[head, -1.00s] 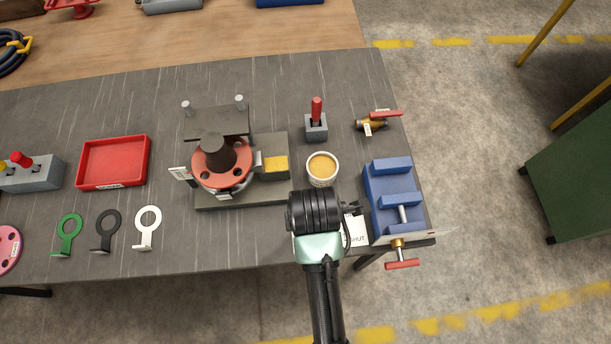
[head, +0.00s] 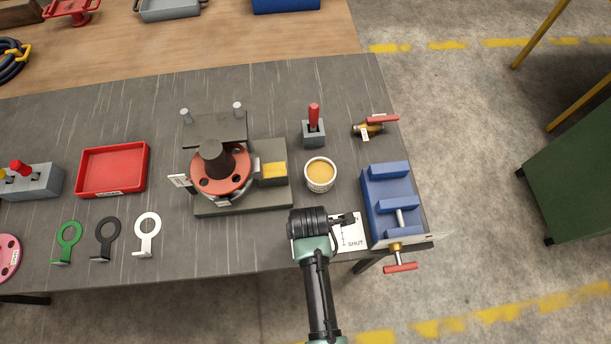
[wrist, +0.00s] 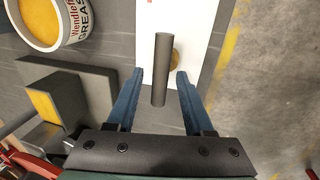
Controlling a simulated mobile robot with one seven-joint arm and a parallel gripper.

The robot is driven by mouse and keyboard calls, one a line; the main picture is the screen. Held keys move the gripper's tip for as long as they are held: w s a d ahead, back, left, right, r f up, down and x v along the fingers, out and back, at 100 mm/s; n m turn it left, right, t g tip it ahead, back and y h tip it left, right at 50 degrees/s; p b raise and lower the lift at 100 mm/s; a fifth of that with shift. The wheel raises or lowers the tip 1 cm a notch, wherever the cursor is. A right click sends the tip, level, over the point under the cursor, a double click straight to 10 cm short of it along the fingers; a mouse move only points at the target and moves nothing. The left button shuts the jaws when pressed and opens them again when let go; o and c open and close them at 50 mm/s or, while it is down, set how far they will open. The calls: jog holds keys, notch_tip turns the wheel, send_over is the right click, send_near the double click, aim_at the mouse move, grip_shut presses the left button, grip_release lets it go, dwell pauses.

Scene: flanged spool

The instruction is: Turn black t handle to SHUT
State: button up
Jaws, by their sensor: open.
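The black T handle is a dark bar (wrist: 161,70) in the wrist view, above a white card (wrist: 196,38). A brass-coloured round part (wrist: 175,60) shows just behind it. My gripper (wrist: 159,76) is open, with one blue finger on each side of the bar and a visible gap on both sides. In the head view the white card (head: 351,232) lies at the table's front edge, with the word SHUT printed at its lower right. My dark wrist covers the card's left part there, and I cannot clearly separate handle from fingers.
A blue vise (head: 392,190) with a red handle stands close right of the card. A grease tub (head: 320,175) sits behind it. The flanged spool fixture (head: 212,165) stands to the left. A red-levered brass valve (head: 367,129) and grey lever box (head: 313,133) are farther back.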

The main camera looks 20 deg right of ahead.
grip_shut()
